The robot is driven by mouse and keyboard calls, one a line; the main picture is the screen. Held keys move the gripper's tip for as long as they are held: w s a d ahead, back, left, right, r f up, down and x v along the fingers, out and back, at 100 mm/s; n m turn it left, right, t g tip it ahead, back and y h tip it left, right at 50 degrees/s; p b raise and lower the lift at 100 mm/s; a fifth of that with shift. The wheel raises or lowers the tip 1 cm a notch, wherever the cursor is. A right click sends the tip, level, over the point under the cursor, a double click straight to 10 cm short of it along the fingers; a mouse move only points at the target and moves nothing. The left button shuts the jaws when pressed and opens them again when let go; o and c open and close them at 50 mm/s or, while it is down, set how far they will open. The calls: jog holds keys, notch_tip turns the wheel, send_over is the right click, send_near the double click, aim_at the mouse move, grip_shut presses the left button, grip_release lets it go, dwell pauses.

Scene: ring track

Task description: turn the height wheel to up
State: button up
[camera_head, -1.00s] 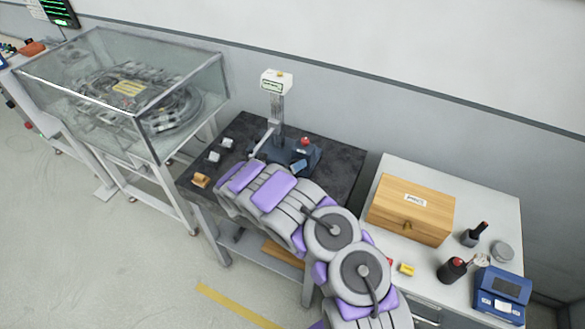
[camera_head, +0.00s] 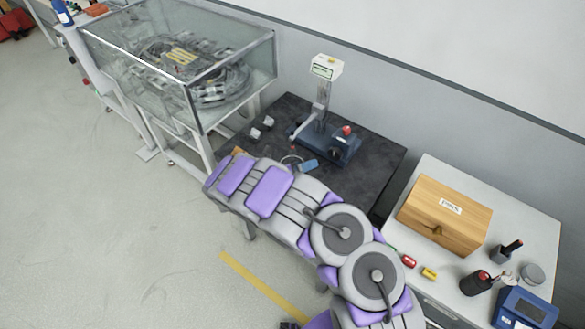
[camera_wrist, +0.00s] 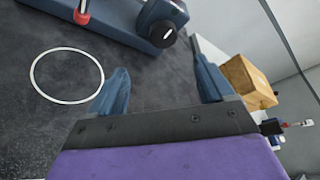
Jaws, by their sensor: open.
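A test stand with a blue base (camera_head: 335,148), an upright column (camera_head: 320,105) and a white display head (camera_head: 327,67) stands on the dark table. A red knob (camera_head: 347,130) sits on its base. In the wrist view the blue base (camera_wrist: 105,18) runs along the top edge, with a round dark wheel-like part (camera_wrist: 162,31) at its end; I cannot tell whether this is the height wheel. My gripper (camera_wrist: 162,85) is open and empty, its two blue fingers apart, over the dark tabletop short of that part. In the head view my arm mostly hides the gripper.
A white ring (camera_wrist: 66,76) lies on the dark table (camera_head: 375,165). A glass case (camera_head: 190,60) stands to the left. A wooden box (camera_head: 445,214), red and yellow small parts and a blue device (camera_head: 523,310) are on the white table to the right. Small metal blocks (camera_head: 262,127) lie left of the stand.

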jog(key=shift+v, duration=1.9)
jog(key=d+r+m+g+h, duration=0.2)
jog(key=d+r+m+g, duration=0.1)
jog(key=d+r+m, duration=0.4)
jog(key=s+d+r+m+g+y+b, duration=0.2)
jog(key=s+d+r+m+g, duration=0.5)
jog(key=s+d+r+m, duration=0.65)
jog(key=s+d+m+g+y+b, duration=0.25)
jog(key=s+m+y, duration=0.4)
jog(key=s, duration=0.95)
jog(key=s+a+m+y, duration=0.2)
jog(key=s+a+m, duration=0.2)
jog(key=s, duration=0.2)
jog(key=s+a+m+t+y, duration=0.1)
jog(key=s+a+m+y, duration=0.2)
jog(key=s, duration=0.3)
jog(key=shift+s+a+f+m+b, duration=0.3)
jog(key=shift+s+a+m+b, duration=0.15)
jog(key=shift+a, duration=0.3)
